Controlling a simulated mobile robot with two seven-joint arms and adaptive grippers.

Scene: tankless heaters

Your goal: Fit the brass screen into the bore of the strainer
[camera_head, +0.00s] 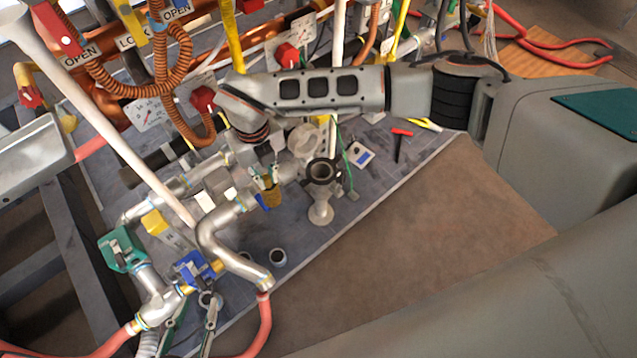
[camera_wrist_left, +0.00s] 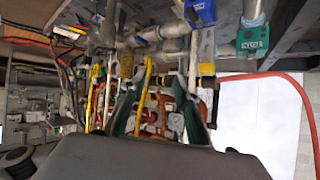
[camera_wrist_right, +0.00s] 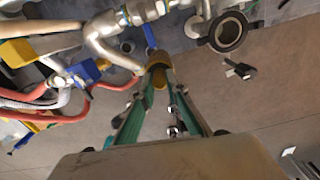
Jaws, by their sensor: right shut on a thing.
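The brass screen (camera_head: 271,192) is a small gold-brown cylinder. My right gripper (camera_head: 265,172) is shut on it and holds it left of the strainer. The screen also shows between the fingertips in the right wrist view (camera_wrist_right: 160,77). The strainer (camera_head: 321,176) is a grey metal fitting with a dark round bore facing up. In the right wrist view the strainer (camera_wrist_right: 228,32) lies up and right of the screen, with its bore looking empty and the two apart. My left gripper (camera_head: 195,315) is open at the bottom left, with its spread fingers also in the left wrist view (camera_wrist_left: 160,85).
A curved silver pipe (camera_head: 222,250) and blue valve handle (camera_head: 196,268) stand left of the strainer. A small grey cup (camera_head: 278,257) stands on the grey panel. A red hose (camera_head: 262,325) runs near the left gripper. The brown area (camera_head: 420,240) at right is clear.

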